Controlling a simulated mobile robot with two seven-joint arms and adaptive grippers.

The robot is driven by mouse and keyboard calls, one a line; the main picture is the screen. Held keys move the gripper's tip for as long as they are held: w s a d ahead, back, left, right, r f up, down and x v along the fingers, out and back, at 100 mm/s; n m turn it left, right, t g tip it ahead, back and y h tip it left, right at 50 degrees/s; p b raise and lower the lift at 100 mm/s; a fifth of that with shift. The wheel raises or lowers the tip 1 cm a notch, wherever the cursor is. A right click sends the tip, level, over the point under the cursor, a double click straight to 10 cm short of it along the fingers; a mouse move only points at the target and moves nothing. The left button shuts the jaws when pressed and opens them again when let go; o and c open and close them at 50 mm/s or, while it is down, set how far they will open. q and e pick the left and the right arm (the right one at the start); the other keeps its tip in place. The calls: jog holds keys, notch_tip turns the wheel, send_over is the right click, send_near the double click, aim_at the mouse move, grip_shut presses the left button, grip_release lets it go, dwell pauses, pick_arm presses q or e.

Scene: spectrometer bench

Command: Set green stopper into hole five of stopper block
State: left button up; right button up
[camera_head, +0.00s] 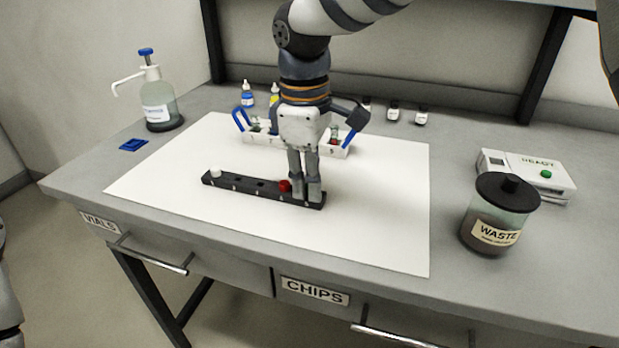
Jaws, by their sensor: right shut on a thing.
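The stopper block (225,182) is a long black bar on the white mat, with a row of numbered holes. A white stopper (215,173) sits at its left end and a red stopper (284,185) sits right of the middle. My right gripper (306,194) points down at the block's right end, just right of the red stopper. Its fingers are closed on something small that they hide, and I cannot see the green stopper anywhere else. The hole under the fingertips is also hidden.
A white vial rack (262,138) with blue handles stands behind the block, partly hidden by my right gripper. A waste jar (498,215) and a white device (525,172) stand at right. A wash bottle (157,98) stands at left. The white mat (390,215) is clear right of the block.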

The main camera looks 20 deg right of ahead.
jog(key=shift+s+f, duration=0.1)
jog(key=shift+f, duration=0.25)
jog(key=o, duration=0.7)
jog(key=shift+f, duration=0.1)
jog(key=shift+o, duration=0.2)
notch_tip(320, 180, up, 12)
jog(key=shift+a, duration=0.3)
